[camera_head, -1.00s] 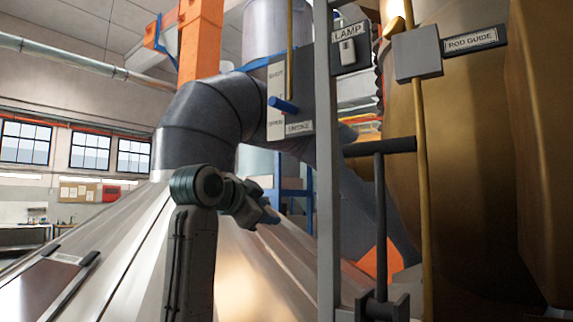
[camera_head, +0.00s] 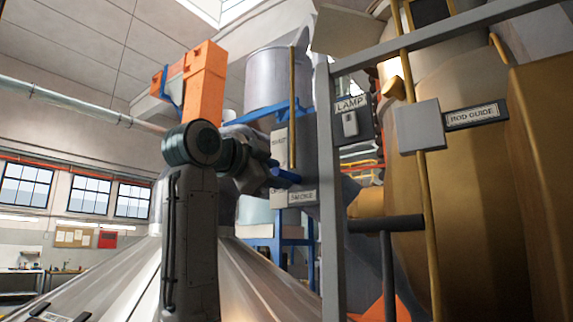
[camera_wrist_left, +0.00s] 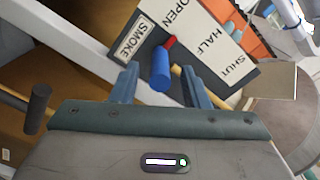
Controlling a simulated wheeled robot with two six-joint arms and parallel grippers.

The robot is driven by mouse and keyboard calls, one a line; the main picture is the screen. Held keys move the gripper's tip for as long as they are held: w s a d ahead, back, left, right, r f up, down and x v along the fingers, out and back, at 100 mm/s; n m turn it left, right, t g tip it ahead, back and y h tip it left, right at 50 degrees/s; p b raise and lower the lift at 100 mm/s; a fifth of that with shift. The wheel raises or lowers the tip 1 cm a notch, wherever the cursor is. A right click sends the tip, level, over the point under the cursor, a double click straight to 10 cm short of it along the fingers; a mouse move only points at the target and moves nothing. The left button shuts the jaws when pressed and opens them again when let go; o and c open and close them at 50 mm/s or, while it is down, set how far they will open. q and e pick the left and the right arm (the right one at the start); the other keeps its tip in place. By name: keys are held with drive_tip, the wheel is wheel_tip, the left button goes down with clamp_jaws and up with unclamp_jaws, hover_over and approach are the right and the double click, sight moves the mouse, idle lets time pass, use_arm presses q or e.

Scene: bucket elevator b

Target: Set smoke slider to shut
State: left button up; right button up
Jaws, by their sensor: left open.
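The smoke slider's blue handle (camera_head: 285,175) sticks out from a dark panel beside a white scale plate (camera_head: 279,145), with SHUT at the top and OPEN at the bottom. The handle is near the OPEN end, above the SMOKE label (camera_head: 301,197). In the wrist view the blue handle (camera_wrist_left: 160,68) and its red pointer (camera_wrist_left: 170,42) are nearest OPEN. My left gripper (camera_wrist_left: 160,92) is open, with one finger on each side of the handle's near end and gaps between. In the head view this gripper (camera_head: 272,174) is partly hidden by my wrist. My right gripper is not in view.
A grey upright post (camera_head: 328,190) stands right of the panel. Beyond it are a LAMP switch (camera_head: 350,124), a ROD GUIDE plate (camera_head: 475,116), a brass rod and a large brass vessel (camera_head: 480,190). A dark horizontal bar (camera_head: 390,223) sits low right.

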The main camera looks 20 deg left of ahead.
sight(286, 176)
use_arm(q)
drive_tip(key=p+x, duration=0.1)
drive_tip(key=x, duration=0.1)
drive_tip(key=shift+w+d+r, duration=0.15)
drive_tip(key=shift+w+r, duration=0.05)
drive_tip(key=shift+w, duration=0.1)
drive_tip(key=shift+w+d+f+p, duration=0.2)
drive_tip(key=shift+w+p, duration=0.2)
drive_tip(key=shift+w, duration=0.2)
drive_tip(key=shift+c, duration=0.5)
clamp_jaws()
